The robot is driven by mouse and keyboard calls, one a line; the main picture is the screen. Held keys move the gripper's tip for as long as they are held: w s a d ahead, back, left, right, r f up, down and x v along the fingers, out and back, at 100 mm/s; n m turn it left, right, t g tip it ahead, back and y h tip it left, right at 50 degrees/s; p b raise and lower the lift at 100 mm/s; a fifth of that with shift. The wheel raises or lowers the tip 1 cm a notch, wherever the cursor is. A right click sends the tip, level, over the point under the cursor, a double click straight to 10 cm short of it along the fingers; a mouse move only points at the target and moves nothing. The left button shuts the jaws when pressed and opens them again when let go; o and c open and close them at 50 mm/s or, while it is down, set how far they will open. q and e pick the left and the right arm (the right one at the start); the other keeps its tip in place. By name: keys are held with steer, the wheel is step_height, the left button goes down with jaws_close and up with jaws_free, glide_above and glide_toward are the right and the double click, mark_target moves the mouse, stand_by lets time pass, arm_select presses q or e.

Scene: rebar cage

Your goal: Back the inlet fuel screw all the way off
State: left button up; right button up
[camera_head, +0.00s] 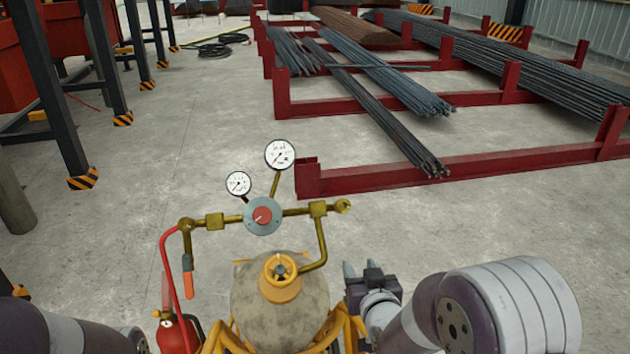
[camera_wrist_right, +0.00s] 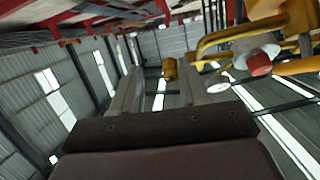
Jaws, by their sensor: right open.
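A gas tank (camera_head: 280,312) with a yellow collar and valve stands at bottom centre. Above it is a brass pipe assembly with a round grey regulator (camera_head: 262,216), a red centre knob and two white gauges (camera_head: 280,155). A brass end fitting with a small winged tip (camera_head: 343,205) is at its right end; I cannot tell which part is the inlet fuel screw. My right gripper (camera_head: 361,268) is open and empty, below and right of that fitting, apart from it. In the wrist view a brass block (camera_wrist_right: 169,68) shows beyond the open fingers. My left gripper is out of view.
A red hose (camera_head: 168,262) and a red cylinder (camera_head: 177,335) are left of the tank. Red racks with rebar bundles (camera_head: 390,80) stand behind to the right. Dark posts with striped feet (camera_head: 83,179) are at left. The concrete floor between is clear.

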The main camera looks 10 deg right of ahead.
mark_target(344, 209)
step_height(344, 209, up, 6)
steer(key=t, duration=0.3)
steer(key=w+p, duration=0.1)
steer(key=w, duration=0.2)
steer(key=w+p, duration=0.2)
steer(key=w, duration=0.2)
steer(key=w+f+p, duration=0.1)
steer(key=w, duration=0.3)
steer(key=shift+w+a+p, duration=0.15)
steer(key=shift+w+p, duration=0.05)
steer(key=shift+p, duration=0.15)
steer(key=shift+w, duration=0.35)
steer(key=shift+w+a+r, duration=0.1)
steer(key=shift+w+r, duration=0.05)
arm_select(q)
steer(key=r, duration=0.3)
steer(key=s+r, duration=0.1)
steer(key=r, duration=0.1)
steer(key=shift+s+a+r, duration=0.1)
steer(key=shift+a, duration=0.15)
arm_select(e)
steer(key=shift+w, duration=0.1)
steer(key=shift+w, duration=0.15)
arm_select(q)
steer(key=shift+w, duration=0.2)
arm_select(e)
steer(key=shift+f, duration=0.2)
steer(key=c, duration=0.8)
